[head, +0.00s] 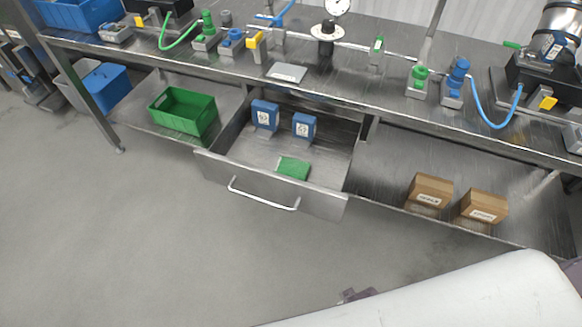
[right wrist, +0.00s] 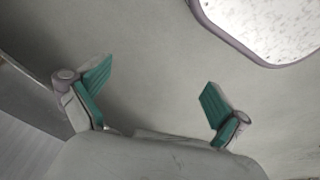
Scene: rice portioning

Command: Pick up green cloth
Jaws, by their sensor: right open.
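The green cloth (head: 293,168) lies folded and flat in the open metal drawer (head: 272,199), near its front wall. Two blue boxes (head: 265,115) with white labels stand behind it at the back of the drawer. My right gripper (right wrist: 150,95) is open and empty in the right wrist view, with its green-padded fingers spread wide over plain grey floor. The cloth does not show in that view. In the head view a white part of my right arm fills the lower right, and the gripper there is mostly hidden. My left gripper is not in view.
The steel workbench (head: 330,75) above the drawer carries pipes, valves, a gauge and hoses. A green crate (head: 182,112) stands on the lower shelf left of the drawer. Two cardboard boxes (head: 428,191) stand on the shelf to the right. The floor in front is clear.

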